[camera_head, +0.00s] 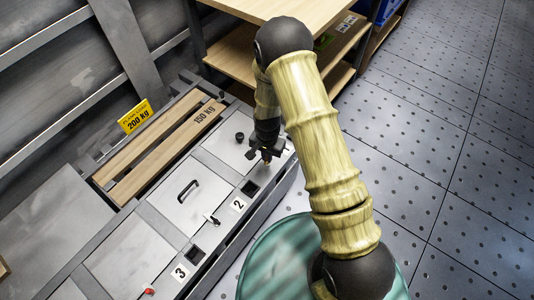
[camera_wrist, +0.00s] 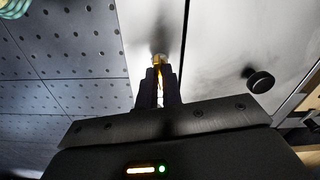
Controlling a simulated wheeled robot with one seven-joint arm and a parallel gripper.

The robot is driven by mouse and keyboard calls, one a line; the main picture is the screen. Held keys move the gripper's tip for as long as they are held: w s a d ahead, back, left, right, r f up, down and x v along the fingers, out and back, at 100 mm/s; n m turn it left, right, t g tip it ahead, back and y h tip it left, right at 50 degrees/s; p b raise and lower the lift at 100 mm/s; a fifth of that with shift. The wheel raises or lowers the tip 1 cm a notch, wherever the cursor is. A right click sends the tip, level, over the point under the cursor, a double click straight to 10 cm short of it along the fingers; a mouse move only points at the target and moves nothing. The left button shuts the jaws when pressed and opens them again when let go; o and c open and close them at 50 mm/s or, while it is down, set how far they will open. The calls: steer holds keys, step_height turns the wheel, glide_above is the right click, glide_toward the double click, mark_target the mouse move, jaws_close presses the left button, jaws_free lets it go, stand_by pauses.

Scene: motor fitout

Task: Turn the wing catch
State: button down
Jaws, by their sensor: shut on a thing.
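My gripper (camera_head: 264,156) reaches down onto the right end of the grey panel row in the head view. In the wrist view my gripper (camera_wrist: 160,75) has its dark fingers close together on a small brass-coloured piece, the wing catch (camera_wrist: 160,61), at the edge of a pale panel (camera_wrist: 215,45). The fingers hide most of the catch, so its angle cannot be told. In the head view the catch is largely covered by the gripper. A black round knob stands on the same panel (camera_head: 218,145), apart from the fingers; it also shows in the wrist view.
A panel with a black handle (camera_head: 188,190) and another small catch (camera_head: 211,219) lies to the left, near labels 2 and 3. Wooden slats (camera_head: 160,148) lie behind. A wooden shelf unit (camera_head: 240,50) stands beyond, a green round drum (camera_head: 270,255) in front.

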steer(key=n+p, duration=0.2)
steer(key=n, duration=0.1)
steer(key=shift+r+n, duration=0.2)
steer(key=shift+n, duration=0.1)
steer(key=n+p, duration=0.2)
steer(key=n, duration=0.2)
steer(key=shift+w+n, duration=0.1)
steer(key=shift+n, duration=0.2)
steer(key=n+p, duration=0.1)
steer(key=n, duration=0.2)
steer(key=shift+n, duration=0.3)
steer(key=shift+f+n+p, duration=0.1)
steer(key=shift+n+p, duration=0.6)
steer(key=shift+n, duration=1.2)
steer(key=c, duration=1.6)
jaws_free()
steer(key=shift+o, duration=0.2)
step_height(320, 180, up, 17)
steer(key=p, duration=0.3)
